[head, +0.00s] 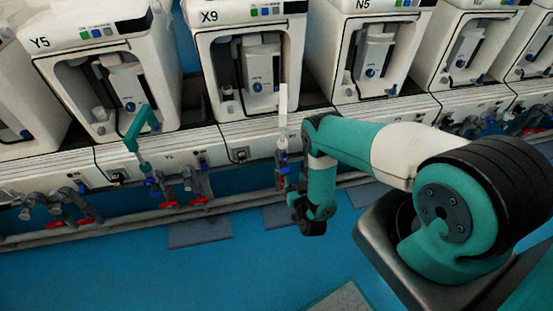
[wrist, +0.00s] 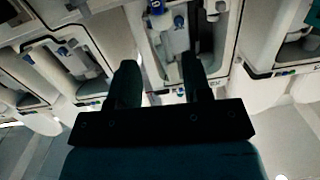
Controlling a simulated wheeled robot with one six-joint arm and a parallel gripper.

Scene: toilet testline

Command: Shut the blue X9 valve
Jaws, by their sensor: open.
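The X9 machine (head: 248,65) is a white unit at the upper middle of the head view. Below it, a small blue valve handle (head: 282,155) shows on the pipework by a white upright pipe, left of my arm. My arm hides part of the fittings there. My gripper (head: 309,222) hangs low, in front of the pipework, below and right of that handle and apart from it. In the wrist view my gripper (wrist: 160,72) has its two dark fingers spread with nothing between them. I cannot pick out the X9 valve in that view.
The Y5 machine (head: 95,75) stands to the left and the N5 machine (head: 375,55) to the right. A grey rail runs along the pipework.

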